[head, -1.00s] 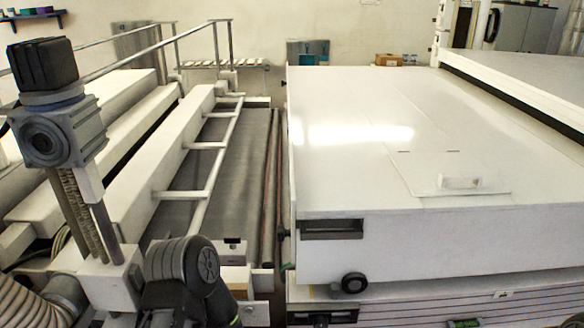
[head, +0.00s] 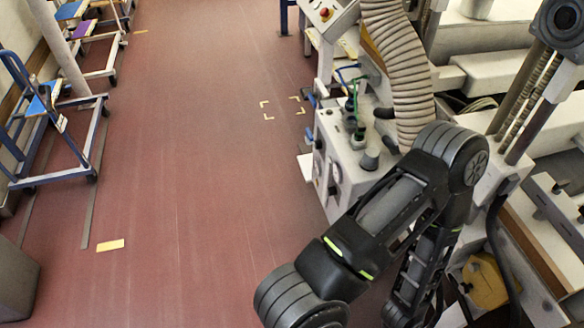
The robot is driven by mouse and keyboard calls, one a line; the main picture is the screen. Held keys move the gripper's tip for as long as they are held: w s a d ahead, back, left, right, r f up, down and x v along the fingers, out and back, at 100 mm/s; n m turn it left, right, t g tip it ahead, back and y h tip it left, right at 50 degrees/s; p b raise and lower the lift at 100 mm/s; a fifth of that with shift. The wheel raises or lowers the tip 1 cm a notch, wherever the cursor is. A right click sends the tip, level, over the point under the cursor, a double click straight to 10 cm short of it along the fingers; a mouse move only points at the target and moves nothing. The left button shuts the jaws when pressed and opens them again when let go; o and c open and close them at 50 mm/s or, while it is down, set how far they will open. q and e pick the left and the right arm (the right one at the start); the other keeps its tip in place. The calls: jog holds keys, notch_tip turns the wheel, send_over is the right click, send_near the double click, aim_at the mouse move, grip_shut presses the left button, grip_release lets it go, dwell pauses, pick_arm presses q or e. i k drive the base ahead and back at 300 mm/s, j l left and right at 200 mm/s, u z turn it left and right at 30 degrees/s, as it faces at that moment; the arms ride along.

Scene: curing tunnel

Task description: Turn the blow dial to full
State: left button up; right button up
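A pale control box (head: 345,165) stands right of the middle in the head view, beside the machine. Its side facing the aisle carries several small dark knobs or fittings. I cannot tell which of them is the blow dial, or how any of them is set. One of my black arms (head: 385,210) rises from the bottom edge, bends in front of the box and runs down again. It hides the lower right part of the box. Neither of my grippers shows in this view.
A ribbed hose (head: 395,60) hangs down behind the box. A panel with a red button (head: 325,13) stands at the top. Blue-framed carts (head: 60,130) line the left wall.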

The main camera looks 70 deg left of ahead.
aim_at(331, 191)
jog(key=u, duration=1.85)
